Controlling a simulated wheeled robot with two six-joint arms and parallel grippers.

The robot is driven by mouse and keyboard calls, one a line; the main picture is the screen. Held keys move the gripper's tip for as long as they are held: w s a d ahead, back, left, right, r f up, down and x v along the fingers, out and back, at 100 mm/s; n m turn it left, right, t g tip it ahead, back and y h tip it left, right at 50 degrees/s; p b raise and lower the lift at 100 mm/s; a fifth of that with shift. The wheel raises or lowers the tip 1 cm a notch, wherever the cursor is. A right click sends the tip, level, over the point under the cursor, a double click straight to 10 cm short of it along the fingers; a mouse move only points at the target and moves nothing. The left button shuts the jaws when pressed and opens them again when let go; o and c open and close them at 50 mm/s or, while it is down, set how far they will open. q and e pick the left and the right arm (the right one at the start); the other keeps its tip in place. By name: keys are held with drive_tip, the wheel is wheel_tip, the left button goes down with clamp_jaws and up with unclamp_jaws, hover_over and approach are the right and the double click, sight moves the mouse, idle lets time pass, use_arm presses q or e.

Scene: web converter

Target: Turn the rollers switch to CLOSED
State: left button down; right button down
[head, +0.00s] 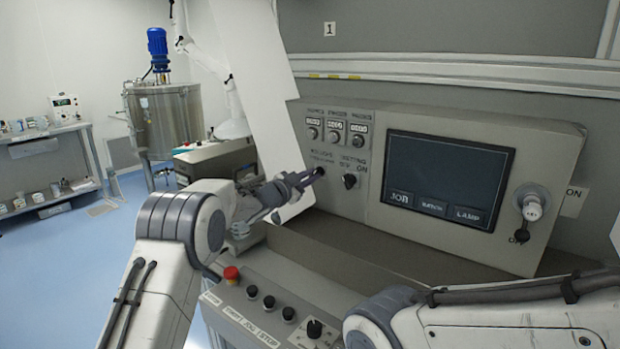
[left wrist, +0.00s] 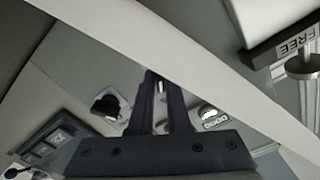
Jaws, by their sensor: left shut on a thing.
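The rollers switch (head: 319,173) is a small dark knob on the left part of the grey control panel (head: 552,150), under a small dark label that is hard to read. My left gripper (head: 313,177) reaches it from the left, and its fingers are shut on the knob. In the left wrist view the two dark fingers (left wrist: 158,84) come together at the knob, which they mostly hide. I cannot read which way the knob points. My right arm enters at the lower right of the head view; its gripper is out of view.
A second black knob (head: 350,181) sits just right of the rollers switch, with three small dials (head: 334,135) above. A dark screen (head: 446,180) and a key-like switch (head: 531,205) are further right. A white slanted sheet (head: 262,90) stands close left. A red button (head: 231,273) is below.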

use_arm(q)
drive_tip(key=shift+a, duration=0.1)
drive_tip(key=c, duration=0.9)
unclamp_jaws()
drive_tip(key=b+v, duration=0.3)
drive_tip(key=v, duration=0.7)
drive_tip(key=shift+s+a, duration=0.1)
drive_tip(key=shift+s, duration=0.05)
